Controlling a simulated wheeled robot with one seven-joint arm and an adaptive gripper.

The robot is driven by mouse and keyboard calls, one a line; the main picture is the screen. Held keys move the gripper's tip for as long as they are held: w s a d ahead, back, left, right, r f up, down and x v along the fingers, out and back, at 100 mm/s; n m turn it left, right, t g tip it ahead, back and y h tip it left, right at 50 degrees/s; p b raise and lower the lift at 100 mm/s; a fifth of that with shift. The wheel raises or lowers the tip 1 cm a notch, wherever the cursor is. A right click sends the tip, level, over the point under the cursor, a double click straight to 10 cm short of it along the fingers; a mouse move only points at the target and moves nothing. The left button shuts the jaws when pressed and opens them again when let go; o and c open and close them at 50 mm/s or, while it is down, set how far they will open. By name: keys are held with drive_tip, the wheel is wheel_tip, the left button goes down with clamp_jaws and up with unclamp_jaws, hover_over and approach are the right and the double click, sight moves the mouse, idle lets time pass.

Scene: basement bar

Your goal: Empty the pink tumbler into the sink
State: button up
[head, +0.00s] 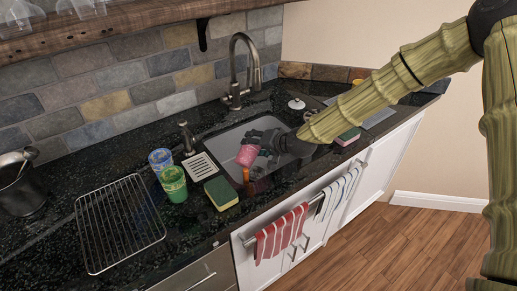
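The pink tumbler (247,155) is in the head view, over the sink (222,146), tilted with its lower end toward the front left. My gripper (262,141) reaches in from the right and its dark fingers are at the tumbler's upper right side, apparently closed around it. The fingertips are partly hidden. An orange streak (246,175) shows just below the tumbler; I cannot tell for sure whether it is liquid or an object. The tumbler's inside is not visible.
A tall faucet (235,72) stands behind the sink. A wire rack (119,222) lies further left. Towels hang in front.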

sight(249, 150)
drive_tip(key=shift+s+a, duration=0.1)
drive_tip(key=shift+s+a+r+n+t+h+b, duration=0.15)
drive_tip(key=shift+s+r+n+t+h+b, duration=0.05)
drive_tip(key=shift+r+n+t+b, duration=0.35)
drive_tip(key=shift+s+a+r+n+t+h+b, duration=0.1)
drive_tip(key=shift+s+r+n+t+h+b, duration=0.1)
drive_tip(key=shift+r+n+t+b, duration=0.35)
drive_tip(key=shift+s+a+r+n+t+b, duration=0.2)
drive_tip(key=shift+s+n+t+b, duration=0.2)
drive_tip(key=shift+t+b, duration=0.3)
drive_tip(key=s+r, duration=0.1)
drive_tip(key=a+r+n+t+b, duration=0.1)
drive_tip(key=r, duration=0.1)
drive_tip(key=shift+s, duration=0.35)
drive_tip(key=s+b, duration=0.1)
drive_tip(key=s+a+n+t+b, duration=0.1)
drive_tip(key=b, duration=0.1)
drive_tip(key=s+r+n+t+b, duration=0.1)
drive_tip(key=shift+a+r+b, duration=0.1)
drive_tip(key=shift+a+b, duration=0.2)
drive_tip(key=shift+b, duration=0.1)
drive_tip(key=shift+s+a+r+n+t+b, duration=0.25)
drive_tip(key=shift+s+r+n+t+b, duration=0.2)
drive_tip(key=shift+r, duration=0.25)
drive_tip(key=shift+s+a+r+n+t+b, duration=0.2)
drive_tip(key=shift+s+r+n+t+b, duration=0.2)
drive_tip(key=shift+r+n, duration=0.2)
